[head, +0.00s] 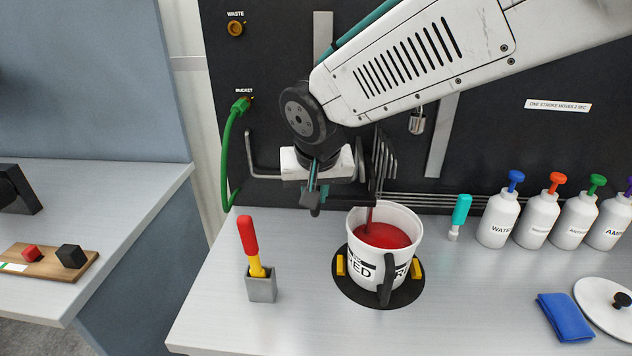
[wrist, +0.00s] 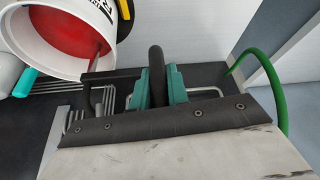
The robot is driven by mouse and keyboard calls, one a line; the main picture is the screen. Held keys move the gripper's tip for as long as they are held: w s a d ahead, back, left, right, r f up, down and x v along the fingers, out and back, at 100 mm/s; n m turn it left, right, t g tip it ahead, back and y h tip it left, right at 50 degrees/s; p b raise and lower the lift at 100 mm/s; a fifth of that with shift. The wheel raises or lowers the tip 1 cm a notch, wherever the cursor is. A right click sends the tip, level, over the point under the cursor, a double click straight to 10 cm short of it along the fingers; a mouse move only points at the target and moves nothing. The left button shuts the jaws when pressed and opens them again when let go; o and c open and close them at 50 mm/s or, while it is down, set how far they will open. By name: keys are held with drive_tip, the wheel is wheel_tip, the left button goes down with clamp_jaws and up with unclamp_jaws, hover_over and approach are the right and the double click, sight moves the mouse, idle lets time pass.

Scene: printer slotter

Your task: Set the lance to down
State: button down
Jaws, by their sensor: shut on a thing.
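My gripper (head: 314,192) is shut on a dark handle, seen between its teal fingers in the wrist view (wrist: 157,62). In the head view the gripper hangs left of the white bucket (head: 408,229), above the bench. A dark bar runs from beside the handle toward the lance (wrist: 99,57), a thin dark rod. In the head view the lance (head: 369,215) reaches into the bucket over red liquid (head: 385,236). Its tip cannot be made out. The bucket stands in a black round mat (head: 349,287) between yellow blocks. My wrist hides part of the lance's mount.
A red-and-yellow tool (head: 248,240) stands in a grey holder (head: 261,288) at the front left. A green hose (head: 228,150) joins the port marked BUCKET. Several white bottles (head: 498,220) stand at right, near a blue cloth (head: 565,316). The bench's front left is mostly clear.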

drive_tip(key=shift+s+d+f, duration=0.1)
drive_tip(key=shift+f, duration=0.25)
drive_tip(key=c, duration=1.4)
unclamp_jaws()
drive_tip(key=shift+o, duration=0.2)
drive_tip(key=shift+r, duration=0.15)
drive_tip(key=shift+r, duration=0.35)
drive_tip(key=v, duration=0.7)
